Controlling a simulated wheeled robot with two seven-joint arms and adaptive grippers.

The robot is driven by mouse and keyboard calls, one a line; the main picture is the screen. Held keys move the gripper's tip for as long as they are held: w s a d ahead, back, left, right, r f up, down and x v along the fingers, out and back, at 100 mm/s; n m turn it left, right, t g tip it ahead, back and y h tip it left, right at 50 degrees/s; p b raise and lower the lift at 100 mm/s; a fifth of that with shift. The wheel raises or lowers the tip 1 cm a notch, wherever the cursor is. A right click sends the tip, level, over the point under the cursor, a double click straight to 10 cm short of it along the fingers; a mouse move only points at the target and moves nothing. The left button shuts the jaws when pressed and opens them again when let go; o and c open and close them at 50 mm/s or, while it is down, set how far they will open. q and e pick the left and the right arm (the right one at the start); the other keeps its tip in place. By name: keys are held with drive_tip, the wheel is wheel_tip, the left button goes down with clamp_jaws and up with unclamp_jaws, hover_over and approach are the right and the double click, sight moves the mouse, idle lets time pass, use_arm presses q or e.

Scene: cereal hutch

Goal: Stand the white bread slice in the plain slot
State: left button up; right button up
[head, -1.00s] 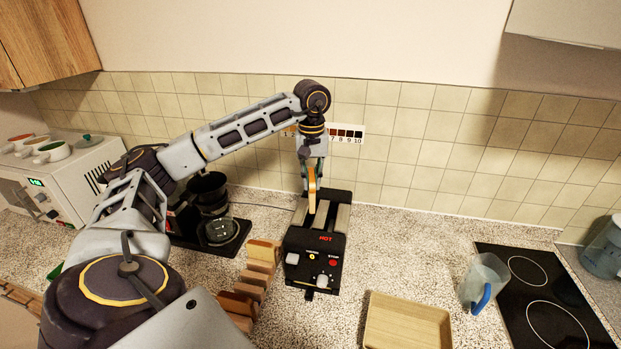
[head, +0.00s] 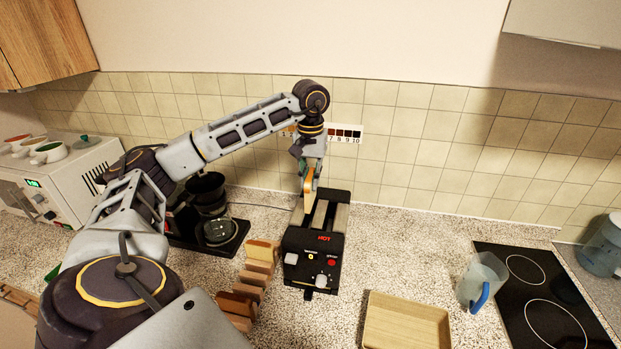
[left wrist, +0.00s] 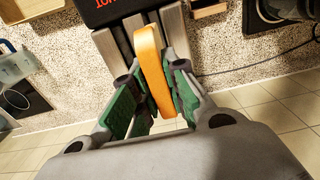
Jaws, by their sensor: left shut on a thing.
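My left gripper (head: 312,178) is shut on a bread slice (head: 308,191), pale tan in the head view, over the back of the black toaster (head: 312,262). In the left wrist view, the slice (left wrist: 152,62) looks orange and stands on edge between the green finger pads (left wrist: 153,103). The toaster top (left wrist: 112,50) has long dark slots between grey strips, and a red HOT label is on its front end. The slice's lower end overlaps the slot area; I cannot tell whether it has entered a slot. My right gripper is out of view.
A rack with several brown slices (head: 246,296) stands left of the toaster. A coffee maker (head: 210,215) is behind it to the left. A wooden tray (head: 407,325), a clear jug (head: 482,280) and a black hob (head: 545,300) lie to the right.

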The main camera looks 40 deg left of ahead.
use_arm(q)
drive_tip(key=shift+f, duration=0.2)
drive_tip(key=shift+f+b, duration=3.1)
drive_tip(key=shift+f, duration=1.25)
drive_tip(key=o, duration=0.8)
drive_tip(key=shift+o, duration=0.2)
drive_tip(key=shift+r, duration=0.1)
drive_tip(key=shift+r, duration=5.75)
drive_tip(key=shift+r, duration=0.1)
